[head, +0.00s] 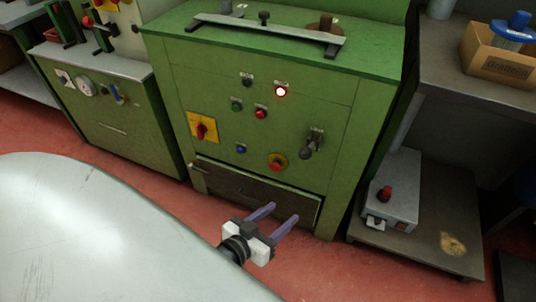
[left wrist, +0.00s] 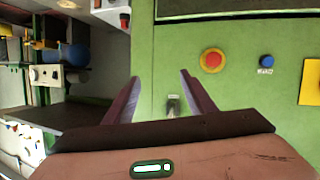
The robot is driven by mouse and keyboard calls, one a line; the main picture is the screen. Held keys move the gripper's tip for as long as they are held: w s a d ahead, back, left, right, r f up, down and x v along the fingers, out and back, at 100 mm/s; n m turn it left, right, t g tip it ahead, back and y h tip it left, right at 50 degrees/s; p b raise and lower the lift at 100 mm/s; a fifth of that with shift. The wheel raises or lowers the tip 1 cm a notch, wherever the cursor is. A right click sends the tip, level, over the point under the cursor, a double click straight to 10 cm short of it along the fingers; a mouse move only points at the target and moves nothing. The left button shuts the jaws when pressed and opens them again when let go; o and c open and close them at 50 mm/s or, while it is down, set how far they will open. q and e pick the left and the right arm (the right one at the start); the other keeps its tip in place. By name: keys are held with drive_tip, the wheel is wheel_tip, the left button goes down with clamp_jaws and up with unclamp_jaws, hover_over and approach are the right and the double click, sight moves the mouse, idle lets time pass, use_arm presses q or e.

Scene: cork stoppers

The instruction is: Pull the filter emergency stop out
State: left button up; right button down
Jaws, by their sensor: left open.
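A red mushroom button on a yellow disc, which looks like the emergency stop (head: 277,162), sits low on the front of the green cabinet (head: 335,92). It also shows in the left wrist view (left wrist: 213,61), right of the fingers. Its label is too small to read. My left gripper (head: 285,211) is open and empty, with purple fingers, in front of the cabinet and below the button in the head view. It touches nothing that I can see. The fingers also show in the left wrist view (left wrist: 160,77). My right gripper is not in view.
A dark lever switch (head: 310,143) is right of the button, a blue button (head: 241,149) left of it, and a red-and-yellow rotary switch (head: 202,127) farther left. A grey box with a red knob (head: 384,194) stands on the low platform at right.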

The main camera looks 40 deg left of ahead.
sight(274, 169)
use_arm(q)
drive_tip(key=w+a+f+n+t+y+b, duration=0.35)
drive_tip(key=w+a+f+y+b, duration=0.2)
drive_tip(key=a+b, duration=0.35)
drive_tip(key=shift+n, duration=0.55)
drive_tip(key=x, duration=0.2)
drive_tip(key=b+x, duration=0.1)
drive_tip(key=x, duration=0.2)
drive_tip(key=a+x, duration=0.1)
drive_tip(key=x, duration=0.2)
drive_tip(key=shift+a+f, duration=0.15)
drive_tip(key=shift+f, duration=0.2)
drive_tip(key=shift+b+x, duration=0.45)
drive_tip(key=shift+x, duration=0.4)
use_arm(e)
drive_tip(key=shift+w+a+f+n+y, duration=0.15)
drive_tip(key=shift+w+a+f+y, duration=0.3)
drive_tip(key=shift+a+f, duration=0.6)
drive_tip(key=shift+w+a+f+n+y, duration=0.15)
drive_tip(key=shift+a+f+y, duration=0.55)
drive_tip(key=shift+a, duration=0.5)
use_arm(q)
drive_tip(key=shift+c, duration=0.4)
